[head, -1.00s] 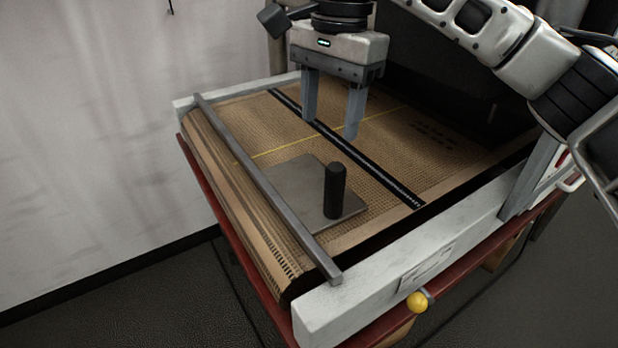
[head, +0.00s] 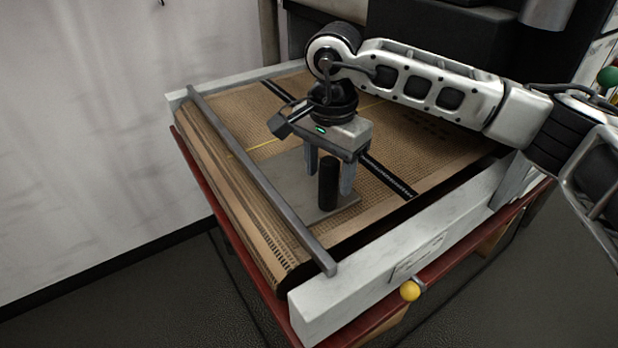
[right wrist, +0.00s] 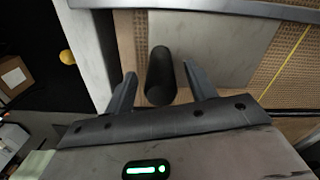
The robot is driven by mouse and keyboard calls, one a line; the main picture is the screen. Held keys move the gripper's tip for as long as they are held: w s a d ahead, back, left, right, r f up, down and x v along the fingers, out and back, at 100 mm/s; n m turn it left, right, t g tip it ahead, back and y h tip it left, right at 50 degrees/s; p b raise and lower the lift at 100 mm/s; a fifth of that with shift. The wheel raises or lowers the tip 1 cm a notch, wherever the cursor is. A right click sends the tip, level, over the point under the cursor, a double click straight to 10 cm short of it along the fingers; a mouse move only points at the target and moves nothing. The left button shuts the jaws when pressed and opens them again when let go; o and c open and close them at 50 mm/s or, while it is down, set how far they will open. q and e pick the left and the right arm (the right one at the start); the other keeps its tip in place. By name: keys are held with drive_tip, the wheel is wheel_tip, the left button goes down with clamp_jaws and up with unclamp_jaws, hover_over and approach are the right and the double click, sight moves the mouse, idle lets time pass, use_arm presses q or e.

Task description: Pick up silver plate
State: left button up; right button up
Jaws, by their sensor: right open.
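The silver plate (head: 272,177) lies flat on the brown woven belt, with a black upright cylindrical handle (head: 327,184) near its front right corner. The right wrist view shows the plate (right wrist: 215,48) and the handle (right wrist: 159,76) too. My right gripper (head: 329,178) is open above the plate, its two fingers on either side of the handle. In the right wrist view the handle stands between the open fingers (right wrist: 158,80), with a gap to each. I cannot tell whether the fingertips are level with the handle. My left gripper is not in view.
A grey metal bar (head: 262,180) runs along the belt's left side. A white frame beam (head: 385,258) edges the front, with a yellow knob (head: 410,291) below it. A dark box (head: 425,47) stands at the back. The belt (head: 420,148) right of my gripper is clear.

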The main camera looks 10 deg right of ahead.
sight(314, 199)
drive_tip(key=shift+f, duration=1.2)
clamp_jaws()
drive_tip(key=shift+r, duration=0.1)
